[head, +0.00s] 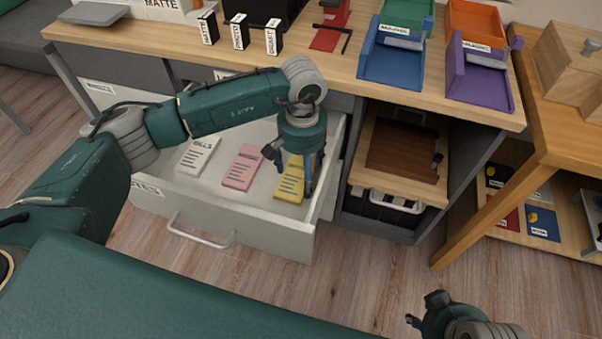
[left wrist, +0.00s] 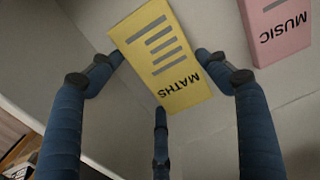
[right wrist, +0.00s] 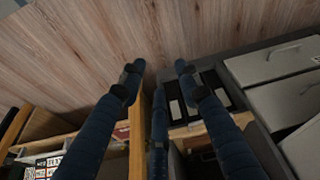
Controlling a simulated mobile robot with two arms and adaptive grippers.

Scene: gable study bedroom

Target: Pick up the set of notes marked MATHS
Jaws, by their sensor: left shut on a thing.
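The yellow set of notes marked MATHS (head: 289,186) lies in the open drawer (head: 232,204), at its right end. It also shows in the left wrist view (left wrist: 163,55), where the word MATHS is readable. My left gripper (head: 292,168) reaches down into the drawer and is shut on the yellow notes, with fingers on both sides of them. My right gripper (head: 426,308) is away from the drawer, above the floor at the lower right. In the right wrist view its fingers (right wrist: 158,72) are spread and empty.
Pink notes marked MUSIC (head: 243,168) and a white set (head: 198,154) lie left of the yellow notes. The desk (head: 320,68) above holds a blue tray (head: 390,62), a purple tray (head: 480,82) and small labelled boxes. A wooden shelf unit (head: 484,215) stands at the right.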

